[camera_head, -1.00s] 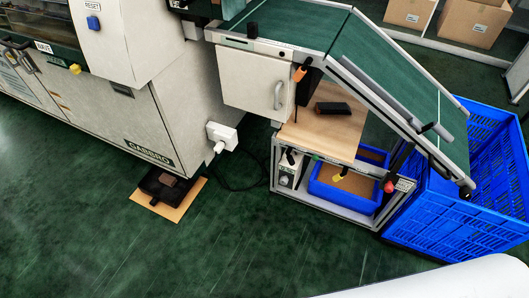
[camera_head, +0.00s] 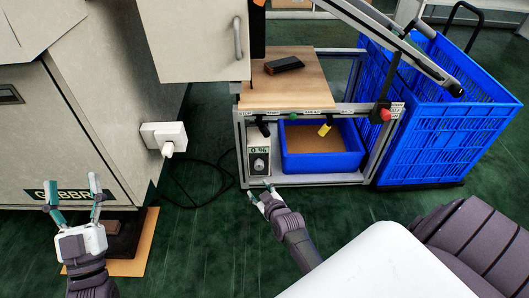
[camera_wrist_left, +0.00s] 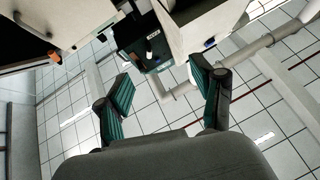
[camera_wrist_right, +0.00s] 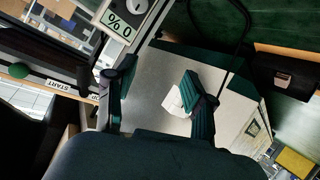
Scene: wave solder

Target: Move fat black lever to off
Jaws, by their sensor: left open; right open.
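A thick black lever (camera_head: 263,128) is on the front rail of the workbench frame, beside small printed labels, in the head view. Its setting cannot be read. A dark knob-like shape (camera_wrist_right: 84,77) beside the START label in the right wrist view may be this lever. My right gripper (camera_head: 259,191) is open and empty, below and in front of the frame's left part. My left gripper (camera_head: 72,190) is open and empty in front of the big machine at the left. Both grippers also show open in their wrist views (camera_wrist_left: 165,92) (camera_wrist_right: 158,82).
A box with a dial and a "0 %" display (camera_head: 259,151) sits below the rail. A yellow lever (camera_head: 325,129), a red button (camera_head: 385,115) and a blue bin (camera_head: 290,164) are to its right. A large blue crate (camera_head: 440,145) stands at the right. The floor in front is clear.

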